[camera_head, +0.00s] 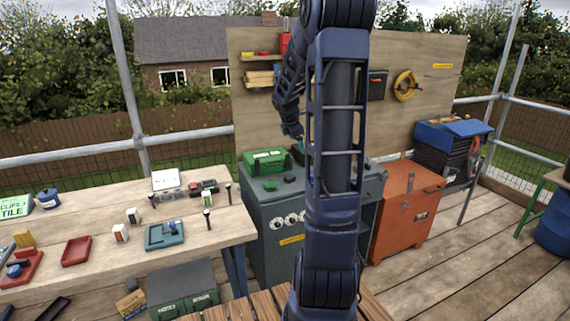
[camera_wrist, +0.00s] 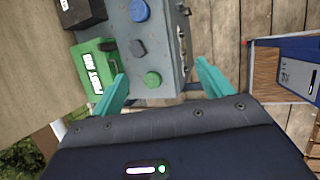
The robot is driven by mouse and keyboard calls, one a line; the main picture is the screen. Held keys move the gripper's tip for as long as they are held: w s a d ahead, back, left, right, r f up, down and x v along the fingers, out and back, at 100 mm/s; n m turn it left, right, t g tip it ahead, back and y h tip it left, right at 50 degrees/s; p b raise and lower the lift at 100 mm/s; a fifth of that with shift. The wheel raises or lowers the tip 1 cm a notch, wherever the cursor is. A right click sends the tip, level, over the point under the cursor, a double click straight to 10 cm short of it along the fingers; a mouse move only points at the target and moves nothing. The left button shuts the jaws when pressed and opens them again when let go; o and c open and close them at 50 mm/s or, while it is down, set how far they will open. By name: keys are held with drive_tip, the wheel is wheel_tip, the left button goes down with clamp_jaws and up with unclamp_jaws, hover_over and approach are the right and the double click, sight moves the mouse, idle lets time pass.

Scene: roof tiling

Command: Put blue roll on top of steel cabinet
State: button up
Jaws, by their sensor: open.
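The steel cabinet (camera_head: 262,242) is a grey-green metal cabinet in the middle of the head view, and its top (camera_wrist: 172,48) fills the upper middle of the wrist view. A round blue object (camera_wrist: 139,10) sits on that top near the upper edge of the wrist view; I cannot tell for sure that it is the blue roll. My gripper (camera_wrist: 160,70) is open and empty above the cabinet top, its teal fingers spread apart. A round green piece (camera_wrist: 152,79) lies below, between the fingertips. My arm hides part of the cabinet top in the head view.
A green first-aid box (camera_head: 267,161) and a dark piece (camera_wrist: 138,48) also stand on the cabinet top. A wooden workbench (camera_head: 110,215) with small trays is at left. An orange chest (camera_head: 405,212) stands at right. A wooden board (camera_head: 250,115) rises behind.

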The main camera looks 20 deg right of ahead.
drive_tip(key=s+a+r+m+y, duration=0.1)
drive_tip(key=s+a+r+m, duration=0.4)
drive_tip(key=s, duration=0.3)
drive_tip(key=s+a+r+m, duration=0.3)
drive_tip(key=s+a+m, duration=0.1)
drive_tip(key=s+a, duration=0.35)
drive_tip(key=s+a+m+y, duration=0.1)
drive_tip(key=s+a+m, duration=0.2)
drive_tip(key=s, duration=0.5)
drive_tip(key=s+a+m+t+y, duration=0.1)
drive_tip(key=s+a+m+y, duration=0.1)
drive_tip(key=s+m, duration=0.4)
drive_tip(key=s+a, duration=0.1)
drive_tip(key=s, duration=0.2)
drive_tip(key=shift+a+t, duration=0.15)
drive_tip(key=shift+t, duration=0.15)
